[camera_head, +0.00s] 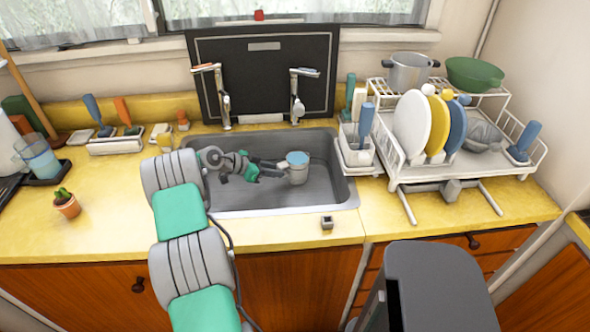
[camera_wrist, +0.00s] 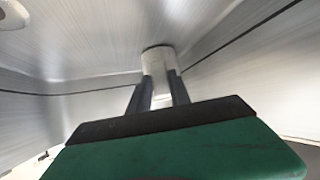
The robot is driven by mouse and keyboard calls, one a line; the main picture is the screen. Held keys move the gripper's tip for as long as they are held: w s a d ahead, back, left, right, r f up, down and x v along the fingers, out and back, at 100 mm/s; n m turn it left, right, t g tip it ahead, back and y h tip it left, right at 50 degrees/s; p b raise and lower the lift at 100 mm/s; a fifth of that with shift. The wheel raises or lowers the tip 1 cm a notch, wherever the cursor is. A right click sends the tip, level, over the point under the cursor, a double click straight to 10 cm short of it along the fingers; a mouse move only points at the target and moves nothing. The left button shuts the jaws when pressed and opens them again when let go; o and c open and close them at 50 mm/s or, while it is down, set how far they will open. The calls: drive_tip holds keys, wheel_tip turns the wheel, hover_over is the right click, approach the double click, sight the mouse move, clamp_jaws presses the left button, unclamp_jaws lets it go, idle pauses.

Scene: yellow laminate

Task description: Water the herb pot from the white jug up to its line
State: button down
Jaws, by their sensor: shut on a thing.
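In the wrist view the two dark fingers of my gripper (camera_wrist: 160,88) close on a pale upright part of the jug (camera_wrist: 156,60). Whether the jug touches the sink floor I cannot tell. The herb pot (camera_head: 67,207), a small terracotta pot with a green plant, stands on the yellow counter at the left. Its line is too small to see.
The grey sink (camera_head: 325,195) has walls around my gripper and two taps (camera_head: 223,100) (camera_head: 296,100) behind it. A dish rack (camera_head: 410,172) with plates stands right. A clear tumbler with blue contents (camera_head: 38,158) stands behind the herb pot. A small dark-topped block (camera_head: 327,223) lies at the sink's front.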

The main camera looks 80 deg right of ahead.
wheel_tip(320, 180, up, 7)
drive_tip(key=p, duration=0.1)
idle(0.4)
drive_tip(key=shift+f, duration=0.1)
idle(0.3)
